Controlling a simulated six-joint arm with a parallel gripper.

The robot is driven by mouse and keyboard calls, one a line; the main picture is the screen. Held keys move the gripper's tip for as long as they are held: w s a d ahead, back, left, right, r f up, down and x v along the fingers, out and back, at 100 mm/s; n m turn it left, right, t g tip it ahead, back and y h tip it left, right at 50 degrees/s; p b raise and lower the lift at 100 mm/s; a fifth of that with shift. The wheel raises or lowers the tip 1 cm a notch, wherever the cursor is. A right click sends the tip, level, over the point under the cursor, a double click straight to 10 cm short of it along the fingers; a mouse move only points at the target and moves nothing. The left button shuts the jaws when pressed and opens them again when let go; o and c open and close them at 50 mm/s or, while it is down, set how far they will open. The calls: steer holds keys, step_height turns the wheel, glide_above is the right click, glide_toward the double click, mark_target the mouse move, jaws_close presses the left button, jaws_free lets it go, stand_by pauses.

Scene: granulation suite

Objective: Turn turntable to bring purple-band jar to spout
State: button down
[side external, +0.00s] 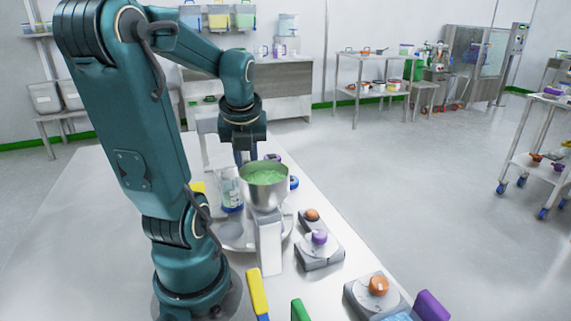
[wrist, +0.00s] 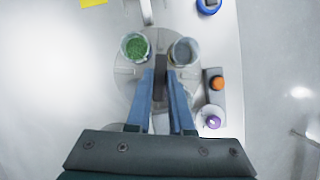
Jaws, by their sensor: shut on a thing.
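The turntable (wrist: 125,85) is a round grey disc; its rim also shows in the side external view (side external: 228,240). In the wrist view, a jar with green contents (wrist: 136,46) stands on its left and a jar with greyish contents (wrist: 184,51) on its right. In the side external view, a clear jar with blue at its base (side external: 231,192) stands left of the steel hopper (side external: 263,194). No purple band can be made out on a jar. My gripper (wrist: 161,80) is shut on a dark upright piece between the jars, probably the turntable's handle. The spout is not clearly visible.
The hopper holds green granules and stands near the turntable. To the right are an orange knob (side external: 312,215) and a purple knob (side external: 319,237) on grey bases. A blue round item (wrist: 208,5) lies beyond.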

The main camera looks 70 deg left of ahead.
steer(key=shift+r+m+t, duration=0.1)
steer(key=shift+m+t, duration=0.2)
steer(key=shift+m, duration=0.5)
steer(key=c, duration=0.8)
jaws_free()
steer(key=shift+v, duration=2.55)
